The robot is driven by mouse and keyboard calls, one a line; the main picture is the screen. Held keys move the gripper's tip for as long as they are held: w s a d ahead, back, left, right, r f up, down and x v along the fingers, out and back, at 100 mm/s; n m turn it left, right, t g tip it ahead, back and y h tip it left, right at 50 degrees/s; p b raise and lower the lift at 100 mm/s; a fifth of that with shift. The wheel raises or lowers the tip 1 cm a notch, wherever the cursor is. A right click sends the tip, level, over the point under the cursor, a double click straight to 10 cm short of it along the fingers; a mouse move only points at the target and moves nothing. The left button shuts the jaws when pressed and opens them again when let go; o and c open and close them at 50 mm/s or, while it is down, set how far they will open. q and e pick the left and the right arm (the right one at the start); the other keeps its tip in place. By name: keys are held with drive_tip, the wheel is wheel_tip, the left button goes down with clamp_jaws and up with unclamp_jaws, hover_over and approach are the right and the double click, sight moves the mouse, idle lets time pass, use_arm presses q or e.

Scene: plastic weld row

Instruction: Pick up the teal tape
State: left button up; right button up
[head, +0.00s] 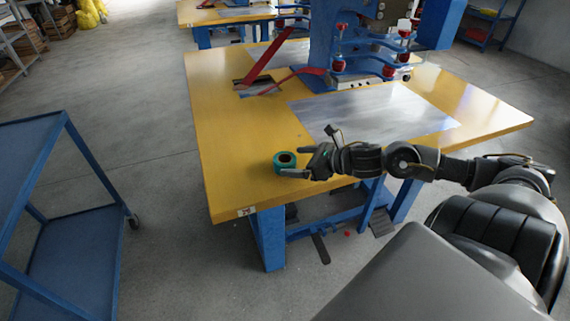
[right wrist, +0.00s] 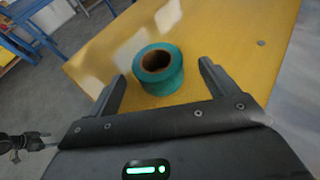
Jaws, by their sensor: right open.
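The teal tape (head: 284,162) is a roll with a brown core, lying flat on the yellow table top near its front edge. In the right wrist view the tape (right wrist: 170,85) sits ahead of my right gripper (right wrist: 162,74), roughly centred at the mouth of its two fingers, with gaps on both sides. My right gripper (head: 297,161) is open and reaches the tape from the right in the head view. A dark gripper-like part, which looks like my left gripper (right wrist: 32,136), shows small at the left edge of the right wrist view; its jaws are unclear.
The yellow table (head: 232,150) is clear around the tape. A metal plate (head: 375,112) and a blue welding machine (head: 335,45) with red levers (head: 277,55) stand behind. A blue cart (head: 62,230) is at left, with open floor between it and the table.

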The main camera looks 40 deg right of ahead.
sight(291, 162)
drive_tip(key=shift+x, duration=2.2)
drive_tip(key=shift+s+a+f, duration=0.1)
drive_tip(key=shift+f, duration=0.05)
drive_tip(key=shift+c, duration=0.3)
drive_tip(key=c, duration=1.1)
